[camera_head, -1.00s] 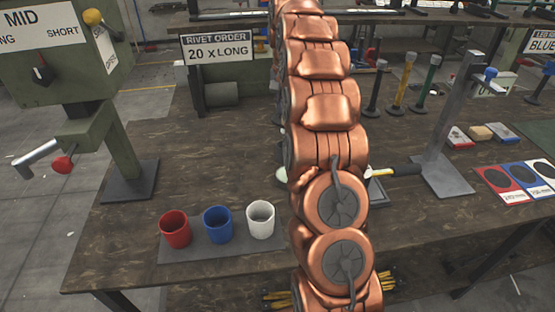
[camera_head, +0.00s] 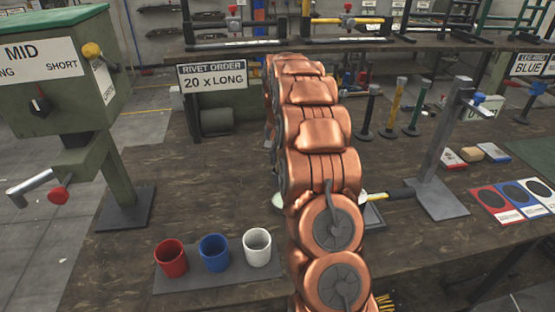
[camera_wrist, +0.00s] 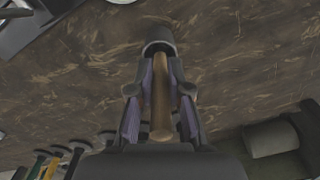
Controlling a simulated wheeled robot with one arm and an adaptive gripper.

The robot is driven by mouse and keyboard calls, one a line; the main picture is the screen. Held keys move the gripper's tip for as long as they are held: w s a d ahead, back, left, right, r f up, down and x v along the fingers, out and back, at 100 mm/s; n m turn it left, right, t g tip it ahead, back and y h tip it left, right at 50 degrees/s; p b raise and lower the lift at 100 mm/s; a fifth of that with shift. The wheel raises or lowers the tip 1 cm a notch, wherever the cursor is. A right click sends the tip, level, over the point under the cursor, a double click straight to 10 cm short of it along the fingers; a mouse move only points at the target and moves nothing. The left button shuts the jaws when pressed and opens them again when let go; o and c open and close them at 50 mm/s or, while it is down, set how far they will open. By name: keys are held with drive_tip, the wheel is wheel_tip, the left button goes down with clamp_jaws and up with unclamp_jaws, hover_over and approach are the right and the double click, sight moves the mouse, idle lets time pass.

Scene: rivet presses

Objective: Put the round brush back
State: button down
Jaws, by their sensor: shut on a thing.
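The round brush has a light wooden handle (camera_wrist: 161,100) and a dark round head (camera_wrist: 158,40) in the wrist view. My gripper (camera_wrist: 160,97) is shut on the handle, one finger on each side. The head of the brush points to the top of the wrist picture, over the brown worktop. I cannot tell whether it touches the surface. In the head view my copper arm hides the gripper and the brush.
Red (camera_head: 171,258), blue (camera_head: 214,252) and white (camera_head: 257,247) cups stand on a grey mat at the front. A grey upright stand (camera_head: 440,160) is at right. Several coloured posts (camera_head: 396,105) stand behind. A grey cylinder (camera_wrist: 270,138) lies near my gripper.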

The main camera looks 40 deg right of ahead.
drive_tip(key=shift+f, duration=0.7)
drive_tip(key=shift+f, duration=0.1)
drive_tip(key=shift+f, duration=0.1)
drive_tip(key=c, duration=1.1)
unclamp_jaws()
wheel_tip(320, 180, up, 12)
drive_tip(key=b, duration=0.2)
drive_tip(key=shift+r+b, duration=0.2)
drive_tip(key=shift+b, duration=0.15)
